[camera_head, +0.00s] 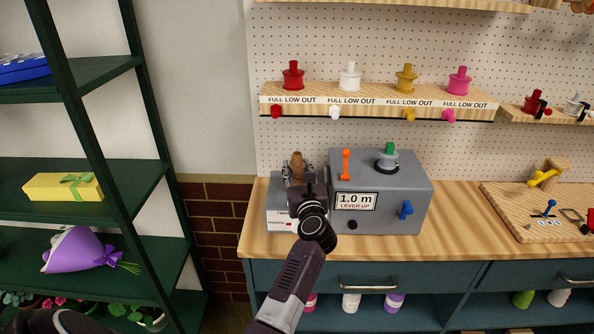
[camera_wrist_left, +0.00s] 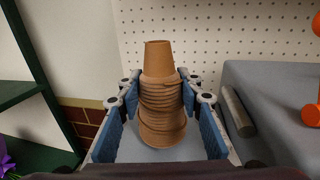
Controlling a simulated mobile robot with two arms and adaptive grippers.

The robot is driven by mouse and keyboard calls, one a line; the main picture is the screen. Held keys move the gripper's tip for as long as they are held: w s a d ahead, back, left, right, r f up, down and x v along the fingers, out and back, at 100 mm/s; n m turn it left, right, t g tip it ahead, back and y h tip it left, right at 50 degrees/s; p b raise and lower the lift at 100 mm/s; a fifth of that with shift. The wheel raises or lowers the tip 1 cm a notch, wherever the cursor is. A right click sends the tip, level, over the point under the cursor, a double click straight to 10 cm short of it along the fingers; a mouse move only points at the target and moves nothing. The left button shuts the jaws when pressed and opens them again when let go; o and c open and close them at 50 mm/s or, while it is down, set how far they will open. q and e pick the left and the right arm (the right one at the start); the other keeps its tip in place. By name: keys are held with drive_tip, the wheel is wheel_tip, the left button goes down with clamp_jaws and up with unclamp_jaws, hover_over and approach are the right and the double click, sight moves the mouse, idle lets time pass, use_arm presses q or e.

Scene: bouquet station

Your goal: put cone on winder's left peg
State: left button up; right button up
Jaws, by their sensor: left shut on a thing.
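A brown cone of twine (camera_head: 297,165) is upright in my left gripper (camera_head: 299,182), above or on the low left ledge of the winder. In the left wrist view the cone (camera_wrist_left: 160,95) stands between the two blue-padded fingers of the left gripper (camera_wrist_left: 160,112), which are shut on its sides. The winder (camera_head: 405,185) is a grey box marked "1.0 m LEVER UP". Its pale left ledge (camera_head: 280,217) is partly covered by my gripper. The left peg is hidden, and I cannot tell whether the cone touches the ledge. My right gripper is out of view.
A wooden shelf (camera_head: 375,97) with coloured spools hangs above. A green rack (camera_head: 150,180) stands left.

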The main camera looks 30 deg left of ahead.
use_arm(q)
drive_tip(key=shift+f, duration=0.15)
drive_tip(key=o, duration=0.8)
drive_tip(key=shift+f, duration=0.15)
drive_tip(key=o, duration=0.4)
drive_tip(key=shift+o, duration=0.2)
